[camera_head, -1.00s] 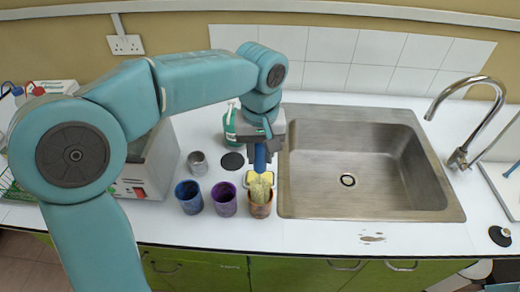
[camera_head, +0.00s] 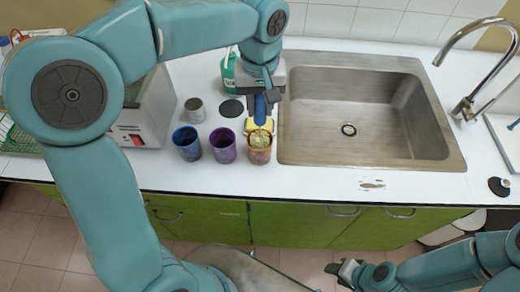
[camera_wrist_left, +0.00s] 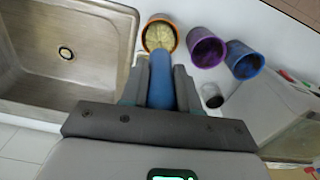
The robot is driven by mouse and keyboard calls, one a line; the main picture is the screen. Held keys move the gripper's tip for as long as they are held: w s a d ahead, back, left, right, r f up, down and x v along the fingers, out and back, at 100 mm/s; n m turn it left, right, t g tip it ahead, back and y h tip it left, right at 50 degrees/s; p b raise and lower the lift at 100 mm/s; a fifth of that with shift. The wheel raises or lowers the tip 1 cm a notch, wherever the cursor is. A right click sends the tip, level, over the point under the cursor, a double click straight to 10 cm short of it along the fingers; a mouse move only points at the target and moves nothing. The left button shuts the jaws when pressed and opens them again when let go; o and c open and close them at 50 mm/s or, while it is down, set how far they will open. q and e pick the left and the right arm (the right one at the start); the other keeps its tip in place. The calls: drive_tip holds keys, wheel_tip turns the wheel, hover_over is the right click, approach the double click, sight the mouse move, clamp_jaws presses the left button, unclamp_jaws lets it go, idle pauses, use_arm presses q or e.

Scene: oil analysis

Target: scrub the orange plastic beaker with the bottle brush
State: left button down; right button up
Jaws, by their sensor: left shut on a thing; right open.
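The orange beaker (camera_head: 260,156) stands upright on the white counter, just left of the sink; it also shows in the left wrist view (camera_wrist_left: 146,29). My left gripper (camera_head: 260,119) is shut on the blue handle of the bottle brush (camera_wrist_left: 162,82), above the beaker. The pale yellow bristles (camera_head: 260,139) are down inside the beaker, and its wall hides their lower end. Whether they touch the inner wall cannot be told. My right gripper (camera_head: 346,271) is open and empty, low in the head view in front of the cabinets.
A purple beaker (camera_head: 223,148) and a blue beaker (camera_head: 187,146) stand left of the orange one. The steel sink (camera_head: 285,150) is close on the right.

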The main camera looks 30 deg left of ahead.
idle(0.3)
use_arm(q)
wheel_tip(320, 180, up, 3)
drive_tip(key=p, duration=0.3)
drive_tip(key=shift+s+r, duration=0.1)
drive_tip(key=shift+r, duration=0.1)
drive_tip(key=shift+f, duration=0.1)
